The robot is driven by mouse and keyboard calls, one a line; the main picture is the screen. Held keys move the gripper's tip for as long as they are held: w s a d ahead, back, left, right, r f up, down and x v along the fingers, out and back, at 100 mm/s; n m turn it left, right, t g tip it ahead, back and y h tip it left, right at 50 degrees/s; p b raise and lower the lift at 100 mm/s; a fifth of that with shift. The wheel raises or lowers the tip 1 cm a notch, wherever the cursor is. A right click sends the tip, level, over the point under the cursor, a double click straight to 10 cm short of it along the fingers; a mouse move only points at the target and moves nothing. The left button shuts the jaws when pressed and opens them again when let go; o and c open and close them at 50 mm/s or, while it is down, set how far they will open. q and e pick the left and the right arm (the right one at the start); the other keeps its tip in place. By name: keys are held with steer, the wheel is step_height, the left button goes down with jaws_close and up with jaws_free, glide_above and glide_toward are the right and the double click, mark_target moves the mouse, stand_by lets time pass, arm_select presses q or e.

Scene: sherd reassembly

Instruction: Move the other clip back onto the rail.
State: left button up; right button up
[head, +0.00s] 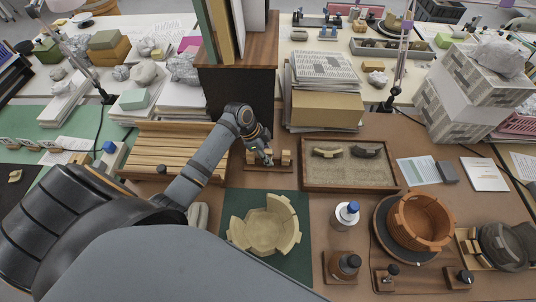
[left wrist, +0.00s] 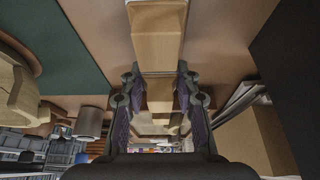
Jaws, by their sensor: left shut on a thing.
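The rail (head: 268,168) is a small wooden stand on the brown table, between the slatted wooden rack and the sand tray. Wooden clips stand on it, one at the left (head: 250,157) and one at the right (head: 286,157). My left gripper (head: 266,158) points down at the rail between these two. In the left wrist view, its fingers (left wrist: 160,92) are shut on a wooden clip (left wrist: 160,95). A larger pale wooden piece (left wrist: 157,40) lies just beyond it. I cannot tell whether the held clip touches the rail. My right gripper is out of view.
A pale, broken-rimmed bowl (head: 265,228) stands on a green mat (head: 294,268) in front of the rail. A dark wooden cabinet (head: 240,90) and stacked newspapers (head: 325,70) stand close behind.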

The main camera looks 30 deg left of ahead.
arm_select(q)
steer(key=shift+f, duration=0.2)
stand_by(0.4)
stand_by(0.3)
steer(key=o, duration=0.8)
steer(key=v, duration=1.2)
steer(key=shift+r, duration=0.1)
